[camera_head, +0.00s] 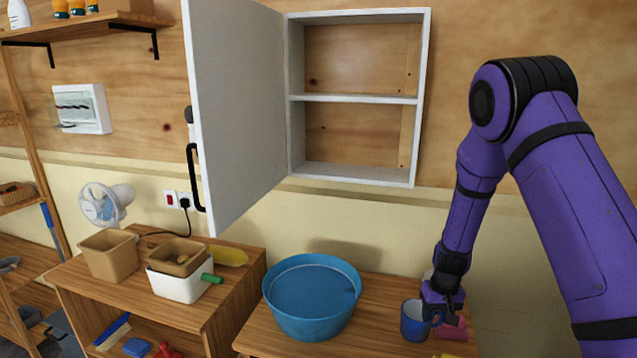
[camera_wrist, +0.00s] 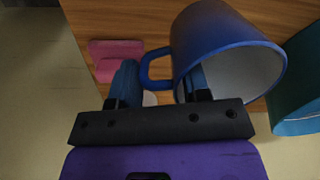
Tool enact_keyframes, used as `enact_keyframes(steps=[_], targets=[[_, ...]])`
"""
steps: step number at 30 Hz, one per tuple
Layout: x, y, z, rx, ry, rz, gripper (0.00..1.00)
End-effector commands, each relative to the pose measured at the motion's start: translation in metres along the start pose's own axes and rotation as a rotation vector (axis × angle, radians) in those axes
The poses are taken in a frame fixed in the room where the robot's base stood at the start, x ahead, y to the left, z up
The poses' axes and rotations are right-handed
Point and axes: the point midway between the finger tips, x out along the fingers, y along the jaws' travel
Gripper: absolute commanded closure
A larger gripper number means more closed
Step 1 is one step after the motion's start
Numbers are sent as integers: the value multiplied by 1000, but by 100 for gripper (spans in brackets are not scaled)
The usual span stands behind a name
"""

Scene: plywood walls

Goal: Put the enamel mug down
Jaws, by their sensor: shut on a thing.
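The blue enamel mug (camera_head: 413,323) is upright at the right part of the wooden worktop (camera_head: 385,291). In the wrist view the mug (camera_wrist: 215,40) shows its pale inside, and its blue handle lies between my fingers. My gripper (camera_head: 437,303) is at the mug's right side, shut on the mug at its handle. In the wrist view my gripper (camera_wrist: 162,88) has one finger on each side of the handle, with the exact contact partly hidden. I cannot tell whether the mug's base touches the worktop.
A large blue basin (camera_head: 312,295) stands left of the mug. A pink object (camera_head: 453,329) lies just right of it and also shows in the wrist view (camera_wrist: 113,52). An open wall cabinet (camera_head: 358,99) with two empty shelves hangs above. Bare worktop lies between basin and mug.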

Motion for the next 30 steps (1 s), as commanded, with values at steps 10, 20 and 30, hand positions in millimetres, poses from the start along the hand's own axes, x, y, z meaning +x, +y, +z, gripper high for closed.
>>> enact_keyframes(steps=[10, 20, 30], targets=[[-13, 0, -1, -1, 2, -1, 96], [-56, -2, -1, -1, 4, -1, 96], [-46, -2, -1, -1, -2, -1, 96]])
